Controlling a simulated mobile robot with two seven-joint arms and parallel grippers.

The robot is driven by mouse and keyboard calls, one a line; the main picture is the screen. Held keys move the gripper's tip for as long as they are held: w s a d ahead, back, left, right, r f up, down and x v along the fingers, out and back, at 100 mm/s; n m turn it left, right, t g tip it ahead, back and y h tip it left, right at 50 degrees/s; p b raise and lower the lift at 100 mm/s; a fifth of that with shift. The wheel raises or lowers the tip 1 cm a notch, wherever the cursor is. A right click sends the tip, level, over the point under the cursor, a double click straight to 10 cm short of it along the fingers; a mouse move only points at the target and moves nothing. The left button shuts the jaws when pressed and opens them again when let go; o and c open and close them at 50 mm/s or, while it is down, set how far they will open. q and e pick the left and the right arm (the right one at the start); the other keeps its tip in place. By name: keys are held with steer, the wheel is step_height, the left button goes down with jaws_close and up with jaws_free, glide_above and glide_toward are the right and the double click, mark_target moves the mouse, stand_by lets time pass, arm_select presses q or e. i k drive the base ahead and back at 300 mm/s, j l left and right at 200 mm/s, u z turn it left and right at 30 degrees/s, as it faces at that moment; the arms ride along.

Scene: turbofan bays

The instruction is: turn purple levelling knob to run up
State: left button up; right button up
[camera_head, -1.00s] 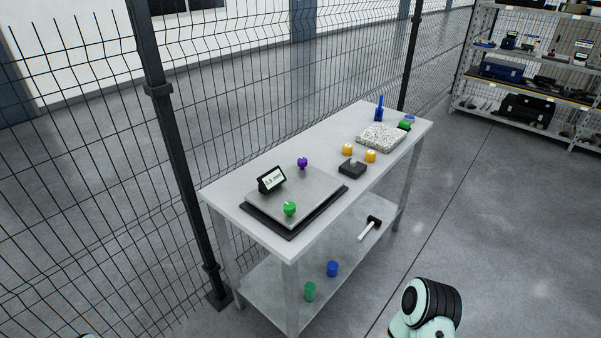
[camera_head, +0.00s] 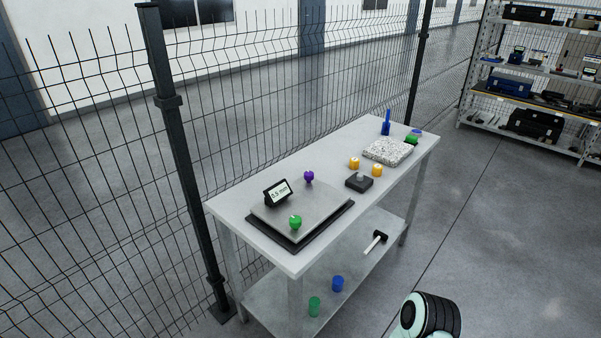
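The purple levelling knob (camera_head: 309,176) stands at the back edge of a grey plate (camera_head: 322,202) on a dark base, on the light grey bench. A green knob (camera_head: 295,221) stands at the plate's front corner. A small black display (camera_head: 278,192) sits on the plate's left side and appears to read 0.5 mm. Neither gripper is in view. Only a rounded black and pale green part of my own arm shows at the bottom right, well away from the knob.
The bench (camera_head: 240,213) carries a dark block (camera_head: 359,182), two yellow cylinders (camera_head: 354,163), a speckled slab (camera_head: 388,151) and a blue upright item (camera_head: 386,124). A hammer (camera_head: 375,242) lies on its lower shelf. A mesh fence stands behind; floor at right is clear.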

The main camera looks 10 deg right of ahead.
mark_target(308, 175)
steer(key=l+u, duration=0.1)
steer(key=u, duration=0.3)
steer(key=l+u, duration=0.15)
steer(key=u, duration=0.3)
steer(key=l+u, duration=0.2)
steer(key=u, duration=0.2)
steer(key=l+u, duration=0.35)
steer(key=l, duration=0.15)
steer(key=k+l+u, duration=0.15)
steer(key=l+u, duration=0.2)
steer(key=k+l+u, duration=0.1)
steer(key=l, duration=0.3)
steer(key=k+l+u, duration=0.1)
steer(key=l, duration=0.25)
steer(key=k+l+u, duration=0.1)
steer(key=k+l, duration=0.15)
steer(key=l, duration=0.1)
